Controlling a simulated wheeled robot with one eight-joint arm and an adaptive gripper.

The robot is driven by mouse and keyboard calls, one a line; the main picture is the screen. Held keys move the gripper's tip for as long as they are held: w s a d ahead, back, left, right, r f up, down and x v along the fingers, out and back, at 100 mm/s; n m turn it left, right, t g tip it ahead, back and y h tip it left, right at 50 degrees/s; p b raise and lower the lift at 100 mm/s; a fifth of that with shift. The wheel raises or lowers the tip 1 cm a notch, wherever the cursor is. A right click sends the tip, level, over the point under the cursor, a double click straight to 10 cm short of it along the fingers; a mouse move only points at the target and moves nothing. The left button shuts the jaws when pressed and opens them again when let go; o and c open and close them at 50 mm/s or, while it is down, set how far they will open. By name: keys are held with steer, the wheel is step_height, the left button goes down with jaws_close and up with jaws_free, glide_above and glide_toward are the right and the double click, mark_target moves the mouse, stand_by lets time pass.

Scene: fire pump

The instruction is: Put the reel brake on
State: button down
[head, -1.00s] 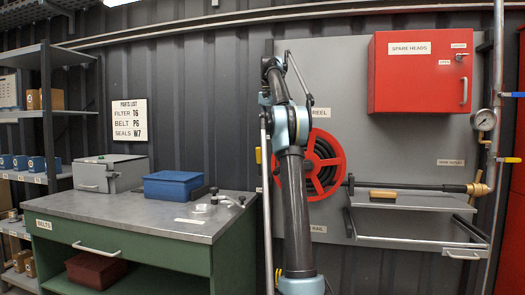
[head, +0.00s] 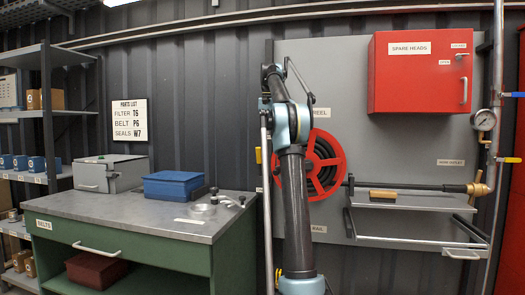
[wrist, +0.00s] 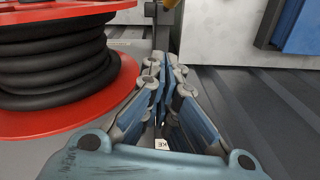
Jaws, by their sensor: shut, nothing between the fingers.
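The hose reel (head: 325,162), with red flanges and black hose, is mounted on the grey wall panel, partly hidden behind my arm in the head view. In the wrist view the reel (wrist: 60,55) fills the upper left. My gripper (wrist: 166,62) is shut and empty, to the right of the reel's red flange. A label ending in "KE" (wrist: 162,144) shows between its finger links. A yellow piece (head: 258,155) also shows left of the reel in the head view. My arm hides the gripper there.
A red spare heads cabinet (head: 418,72) hangs at upper right. Below it are a grey shelf (head: 420,203) and a nozzle on a dark pipe (head: 410,186). A green bench (head: 130,250) with boxes stands at left. In the wrist view, a blue part (wrist: 302,25) is at upper right.

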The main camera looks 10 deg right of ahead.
step_height(320, 180, down, 8)
steer(key=s+a, duration=0.2)
steer(key=shift+s+a+f, duration=0.15)
steer(key=shift+s+a, duration=0.1)
steer(key=shift+s, duration=0.15)
steer(key=shift+s, duration=0.1)
stand_by(0.5)
